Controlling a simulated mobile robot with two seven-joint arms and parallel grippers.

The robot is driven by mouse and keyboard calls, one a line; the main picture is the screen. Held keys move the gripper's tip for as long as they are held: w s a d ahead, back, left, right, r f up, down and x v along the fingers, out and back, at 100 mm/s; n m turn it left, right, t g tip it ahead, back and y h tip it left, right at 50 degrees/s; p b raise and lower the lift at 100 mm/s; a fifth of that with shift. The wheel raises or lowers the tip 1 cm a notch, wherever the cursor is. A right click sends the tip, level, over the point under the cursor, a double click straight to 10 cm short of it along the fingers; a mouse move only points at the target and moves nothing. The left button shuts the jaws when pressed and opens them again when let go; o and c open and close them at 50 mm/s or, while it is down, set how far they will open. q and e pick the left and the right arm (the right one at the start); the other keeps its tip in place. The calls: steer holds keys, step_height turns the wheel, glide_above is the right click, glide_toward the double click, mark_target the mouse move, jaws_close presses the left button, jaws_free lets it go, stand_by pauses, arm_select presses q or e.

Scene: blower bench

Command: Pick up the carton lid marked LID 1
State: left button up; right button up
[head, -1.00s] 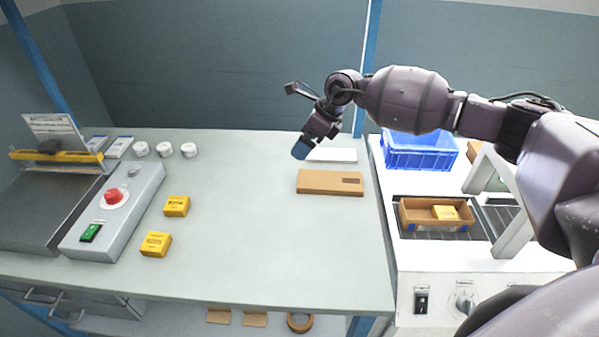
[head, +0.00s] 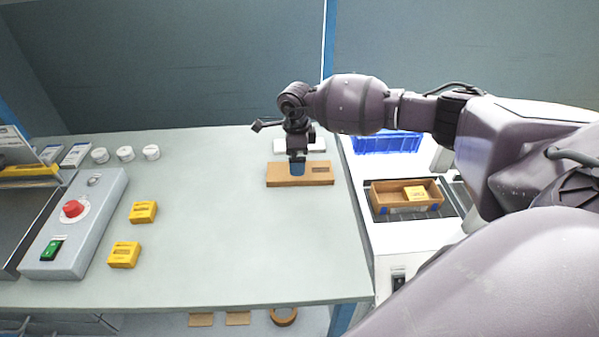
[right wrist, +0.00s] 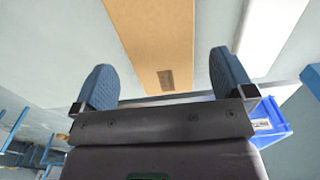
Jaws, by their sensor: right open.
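The carton lid (head: 318,176) is a flat brown cardboard piece with a small dark label near its right end. It lies on the pale bench top; the label's text is too small to read. In the right wrist view the lid (right wrist: 165,35) runs between and beyond my fingertips. My right gripper (head: 297,168) is over the lid's middle, fingers pointing down. Its two blue fingers (right wrist: 170,85) are apart with nothing between them that they grip. I cannot tell how high above the lid they are. My left gripper is not in view.
A white flat piece (head: 318,145) lies just behind the lid. A brown open carton (head: 380,205) holding a yellow box (head: 414,192) sits on the white machine to the right, before a blue crate (head: 375,145). Two yellow boxes and a control box (head: 95,210) are left; the bench middle is clear.

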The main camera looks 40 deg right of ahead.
steer(key=f, duration=0.5)
steer(key=shift+s+d, duration=0.15)
steer(key=shift+s, duration=0.05)
steer(key=c, duration=0.7)
